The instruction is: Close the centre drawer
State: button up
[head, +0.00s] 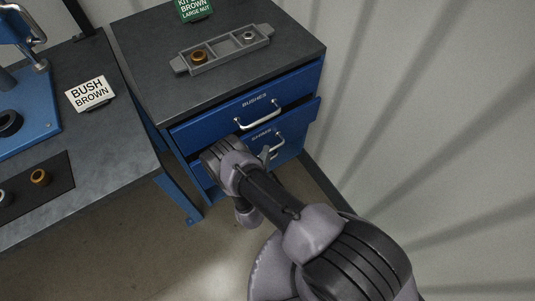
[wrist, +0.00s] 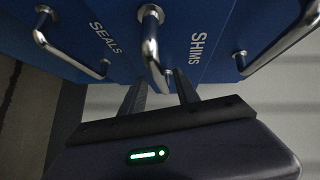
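The centre drawer (head: 292,128), labelled SHIMS, is part of a blue drawer cabinet; its front stands out a little, with a dark gap above it. Its label also shows in the wrist view (wrist: 197,48). Its silver bar handle (wrist: 152,45) is in the middle of the wrist view. My gripper (wrist: 160,82) is at this handle, its two dark fingers apart, one on either side of the handle's near end. I cannot tell whether they touch it. In the head view my arm hides part of the drawer front and most of the gripper.
The BUSHES drawer (head: 230,118) above looks shut. The SEALS drawer (wrist: 92,45) is below, mostly hidden by my arm in the head view. A grey tray (head: 222,57) with a brown and a silver ring lies on the cabinet. A workbench (head: 110,150) stands left; a wall is right.

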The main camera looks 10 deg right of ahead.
jog(key=shift+b+x, duration=0.35)
jog(key=shift+x, duration=0.95)
jog(key=shift+c, duration=0.5)
grip_shut()
